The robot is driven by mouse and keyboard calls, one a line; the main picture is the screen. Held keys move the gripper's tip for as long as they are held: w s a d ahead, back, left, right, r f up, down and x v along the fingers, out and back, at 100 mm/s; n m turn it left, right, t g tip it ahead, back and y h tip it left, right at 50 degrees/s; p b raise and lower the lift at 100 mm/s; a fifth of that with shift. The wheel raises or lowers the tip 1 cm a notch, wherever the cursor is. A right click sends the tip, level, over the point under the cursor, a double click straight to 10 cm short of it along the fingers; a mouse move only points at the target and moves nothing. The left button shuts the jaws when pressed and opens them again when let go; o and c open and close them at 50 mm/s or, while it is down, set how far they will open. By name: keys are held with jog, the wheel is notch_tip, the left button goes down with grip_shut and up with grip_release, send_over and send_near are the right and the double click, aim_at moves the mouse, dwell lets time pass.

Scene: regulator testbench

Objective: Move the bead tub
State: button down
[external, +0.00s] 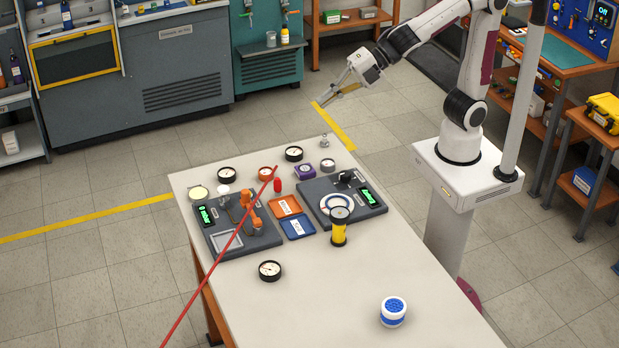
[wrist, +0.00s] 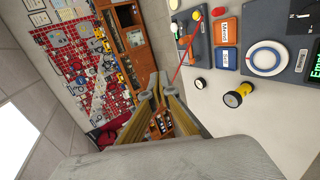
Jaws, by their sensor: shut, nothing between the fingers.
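The bead tub (external: 393,311) is a small white round tub with blue beads and a blue band. It stands upright near the front right of the white table in the external view. I cannot see it in the wrist view. My gripper (external: 325,101) is up beyond the far end of the table in the external view, well away from the tub. In the wrist view its fingers (wrist: 158,88) are together with nothing between them.
Two dark test panels (external: 238,235) (external: 343,203) stand on the table (external: 330,299), with several gauges around them. A yellow flashlight (external: 338,228) stands upright between them and the tub. A red rod (external: 220,255) crosses the left side. The table around the tub is clear.

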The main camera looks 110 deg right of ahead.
jog(key=w+a+f+n+y, duration=0.1)
jog(key=w+a+n+y, duration=0.3)
jog(key=w+a+n, duration=0.65)
jog(key=w+a+f+n+g+y, duration=0.1)
jog(key=a+f+n+y, duration=0.15)
jog(key=a+n, duration=0.3)
jog(key=w+a+f+n+y, duration=0.2)
jog(key=a+f+n, duration=0.2)
jog(key=a, duration=0.2)
jog(key=s+a+f+n+g+y, duration=0.1)
jog(key=s+a+f+n+g, duration=0.2)
jog(key=a+f+n, duration=0.1)
jog(key=s+a+f+n+g+y, duration=0.1)
jog(key=s+a+f+n+g, duration=0.2)
jog(key=f+n, duration=0.4)
jog(key=s+a+f+n+g+y, duration=0.1)
jog(key=s+a+f+n+g, duration=0.3)
jog(key=a+f+n, duration=0.2)
jog(key=shift+a+f+g, duration=0.3)
jog(key=shift+a+f, duration=0.1)
jog(key=shift+f, duration=0.3)
jog(key=shift+a, duration=0.15)
